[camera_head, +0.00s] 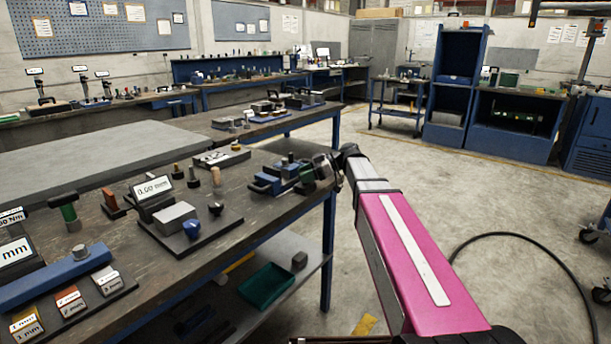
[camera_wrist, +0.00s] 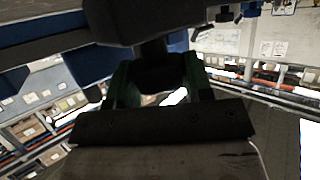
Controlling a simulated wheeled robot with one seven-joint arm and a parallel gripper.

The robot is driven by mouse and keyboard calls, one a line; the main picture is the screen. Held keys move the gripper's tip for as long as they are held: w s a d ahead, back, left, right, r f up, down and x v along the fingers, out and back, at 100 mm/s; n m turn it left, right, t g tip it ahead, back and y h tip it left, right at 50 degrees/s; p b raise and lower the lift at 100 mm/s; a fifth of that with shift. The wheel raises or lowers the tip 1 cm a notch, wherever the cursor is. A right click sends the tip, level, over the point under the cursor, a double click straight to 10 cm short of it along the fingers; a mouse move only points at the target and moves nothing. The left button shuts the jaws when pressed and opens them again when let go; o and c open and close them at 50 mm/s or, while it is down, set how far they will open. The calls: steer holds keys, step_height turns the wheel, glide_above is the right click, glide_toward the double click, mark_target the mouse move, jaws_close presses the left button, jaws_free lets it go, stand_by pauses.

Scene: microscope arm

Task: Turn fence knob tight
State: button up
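The blue fixture (camera_head: 272,181) sits at the right edge of the near workbench in the head view. In the wrist view its blue body (camera_wrist: 88,62) fills the upper left. A dark round fence knob (camera_wrist: 158,78) on a short shaft sticks out of it toward my gripper. My gripper (camera_wrist: 160,82) has its two green fingers on either side of the knob, and they appear closed against it. In the head view my gripper (camera_head: 312,175) is at the fixture's right side, and the knob is hidden there by the fingers and wrist.
The workbench (camera_head: 225,263) holds a gauge display (camera_head: 153,190), a grey block (camera_head: 175,217), a blue bar (camera_head: 55,277) with labelled blocks, and small knobs. A green tray (camera_head: 267,286) is on the lower shelf. Open floor lies right of the bench, with a black cable (camera_head: 540,248).

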steer(key=shift+s, duration=0.1)
steer(key=m+t, duration=0.3)
steer(key=t, duration=0.1)
steer(key=shift+s+m, duration=0.15)
steer(key=shift+m, duration=0.25)
steer(key=m+t+h, duration=0.1)
steer(key=m+t, duration=0.1)
steer(key=t, duration=0.1)
steer(key=m+t+h, duration=0.1)
steer(key=m+t, duration=0.2)
steer(key=shift+h, duration=0.4)
steer(key=m+t+h, duration=0.3)
steer(key=m+h, duration=0.1)
steer(key=m, duration=0.1)
steer(key=shift+t, duration=0.4)
steer(key=shift+w+m+t+h, duration=0.2)
steer(key=shift+m+t+h, duration=0.4)
steer(key=shift+m+h, duration=1.8)
steer(key=shift+h, duration=0.4)
steer(key=o, duration=0.9)
steer(key=shift+s, duration=0.1)
